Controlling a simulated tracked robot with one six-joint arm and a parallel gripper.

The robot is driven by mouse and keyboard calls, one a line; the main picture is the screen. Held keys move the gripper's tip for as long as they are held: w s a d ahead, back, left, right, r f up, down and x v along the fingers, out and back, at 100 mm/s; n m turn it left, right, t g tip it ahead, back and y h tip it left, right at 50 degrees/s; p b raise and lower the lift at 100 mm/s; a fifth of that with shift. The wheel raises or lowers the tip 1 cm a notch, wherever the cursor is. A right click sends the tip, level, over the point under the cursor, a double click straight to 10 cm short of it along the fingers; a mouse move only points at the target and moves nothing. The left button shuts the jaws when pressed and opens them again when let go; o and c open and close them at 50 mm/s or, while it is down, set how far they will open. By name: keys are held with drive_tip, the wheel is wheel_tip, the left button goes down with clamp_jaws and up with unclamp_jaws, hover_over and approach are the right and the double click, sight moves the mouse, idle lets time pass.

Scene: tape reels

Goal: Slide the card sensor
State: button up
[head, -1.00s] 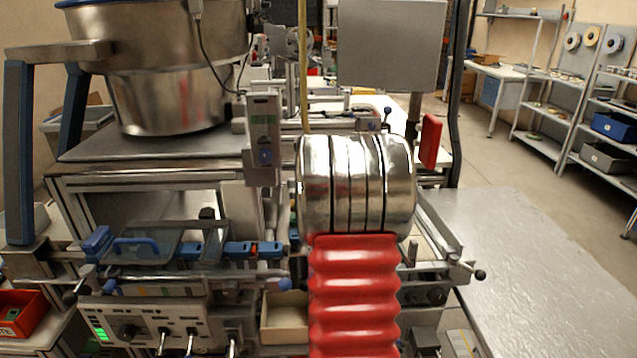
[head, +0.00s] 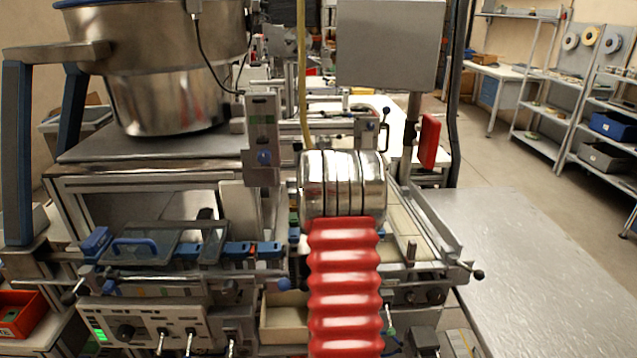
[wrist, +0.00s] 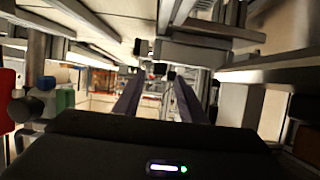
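I cannot pick out the card sensor with certainty. A grey upright block with a blue knob (head: 262,128) stands left of my arm in the head view, and it may be part of the sensor mount. My gripper (wrist: 157,80) shows in the wrist view with its two dark fingers apart and nothing visible held between them. Small dark blocks (wrist: 159,68) show near the fingertips; I cannot tell whether they touch. In the head view my gripper is hidden behind my red and silver arm.
A rail with blue clamps (head: 240,249) runs across the machine front, above a control panel (head: 142,330). A metal bowl (head: 165,95) stands at the left. A grey panel (head: 390,45) and a red handle (head: 430,142) are beyond my arm. A bare metal tabletop (head: 545,262) lies at right.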

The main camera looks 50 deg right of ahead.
drive_tip(key=shift+x, duration=2.3)
drive_tip(key=shift+c, duration=0.3)
clamp_jaws()
